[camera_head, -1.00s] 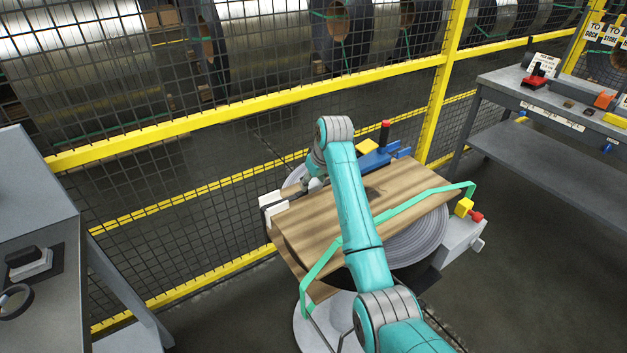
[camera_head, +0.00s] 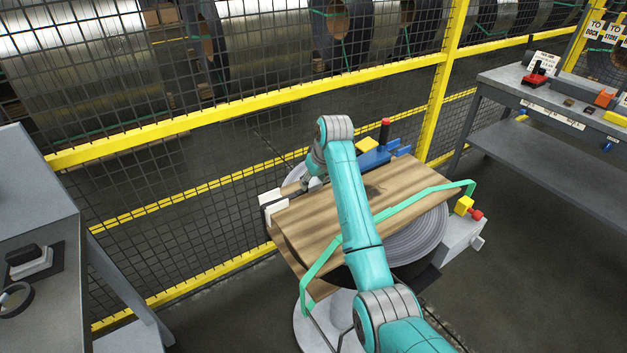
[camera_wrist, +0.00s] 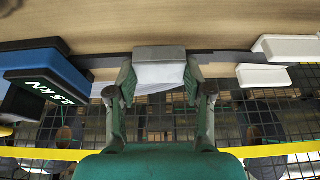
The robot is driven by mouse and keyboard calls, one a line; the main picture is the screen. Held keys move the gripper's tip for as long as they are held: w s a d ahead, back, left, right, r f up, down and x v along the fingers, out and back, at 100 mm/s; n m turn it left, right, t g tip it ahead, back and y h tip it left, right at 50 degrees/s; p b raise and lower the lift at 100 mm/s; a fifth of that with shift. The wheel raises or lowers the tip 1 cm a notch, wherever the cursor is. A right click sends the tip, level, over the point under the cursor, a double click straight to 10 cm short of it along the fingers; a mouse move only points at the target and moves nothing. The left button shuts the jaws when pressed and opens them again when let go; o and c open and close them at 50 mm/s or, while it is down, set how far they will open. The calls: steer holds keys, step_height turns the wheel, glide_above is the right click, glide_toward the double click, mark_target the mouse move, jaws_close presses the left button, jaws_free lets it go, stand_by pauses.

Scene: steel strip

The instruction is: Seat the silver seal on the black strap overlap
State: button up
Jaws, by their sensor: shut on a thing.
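The silver seal (camera_wrist: 158,54) is between the fingertips of my gripper (camera_wrist: 158,72) in the wrist view. My gripper is shut on it from both sides. The black strap (camera_wrist: 220,58) runs across the wood edge, showing to the left and right of the seal. The seal lies in line with the strap. I cannot tell whether it touches the strap or is fully down on it, and the overlap is hidden behind it. In the head view my gripper (camera_head: 306,184) is small at the far edge of the wood-topped stand (camera_head: 400,180), and the seal cannot be made out.
A blue tool marked kN (camera_wrist: 45,80) stands left of the gripper in the wrist view. White blocks (camera_wrist: 285,48) stand to the right. A green strap (camera_head: 420,197) crosses the wood top. A yellow-railed mesh fence (camera_head: 200,122) stands close behind. Benches flank the stand.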

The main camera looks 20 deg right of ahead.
steer(key=shift+f, duration=0.1)
steer(key=o, duration=1.2)
